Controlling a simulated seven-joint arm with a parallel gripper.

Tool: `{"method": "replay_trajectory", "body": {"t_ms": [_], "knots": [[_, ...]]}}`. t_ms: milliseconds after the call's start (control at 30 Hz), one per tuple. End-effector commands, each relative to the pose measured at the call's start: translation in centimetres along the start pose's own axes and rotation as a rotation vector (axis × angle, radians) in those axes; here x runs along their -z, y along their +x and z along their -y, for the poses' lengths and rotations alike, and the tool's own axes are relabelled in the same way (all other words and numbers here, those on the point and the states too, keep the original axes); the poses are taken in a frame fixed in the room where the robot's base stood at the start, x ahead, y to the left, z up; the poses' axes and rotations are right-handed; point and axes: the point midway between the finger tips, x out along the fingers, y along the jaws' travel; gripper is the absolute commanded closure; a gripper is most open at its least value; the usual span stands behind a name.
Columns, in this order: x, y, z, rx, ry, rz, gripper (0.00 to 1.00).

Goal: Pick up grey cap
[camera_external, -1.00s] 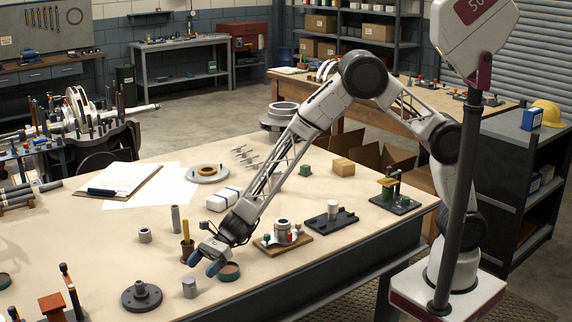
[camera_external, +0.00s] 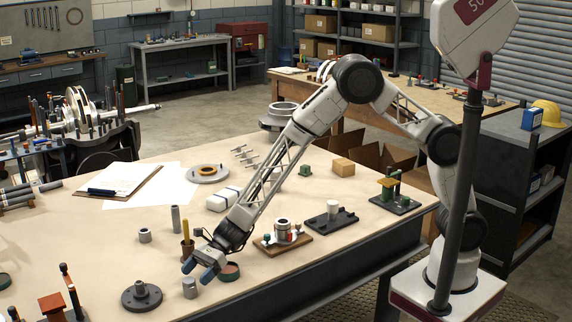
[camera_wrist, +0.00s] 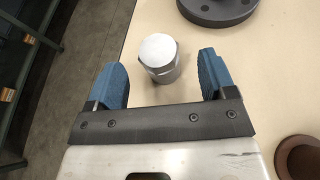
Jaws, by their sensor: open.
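The grey cap (camera_external: 190,288) is a small upright cylinder near the front edge of the table. It also shows in the wrist view (camera_wrist: 160,58), with a pale round top, between and slightly beyond the two blue fingertips. My gripper (camera_external: 198,270) is open and empty, just above and behind the cap in the external view. Its blue fingers show in the wrist view (camera_wrist: 162,75), one on each side of the cap with gaps between. I cannot tell the exact height of the fingers over the table.
A dark flanged disc (camera_external: 142,296) stands left of the cap. A round dish with a brown inside (camera_external: 230,271) lies right of the gripper. A brown pot with a yellow stick (camera_external: 187,246) stands behind it. The table's front edge is close to the cap.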

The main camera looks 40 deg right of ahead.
Motion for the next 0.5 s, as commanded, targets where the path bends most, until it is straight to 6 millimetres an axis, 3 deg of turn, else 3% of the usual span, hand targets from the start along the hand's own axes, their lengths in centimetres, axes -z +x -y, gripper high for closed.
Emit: {"method": "replay_trajectory", "body": {"t_ms": [267,500], "knots": [[0.0,0.2,0.0,0.0,0.0,0.0,0.23],[-0.1,1.9,-0.1,0.0,0.0,-0.001,0.23]]}}
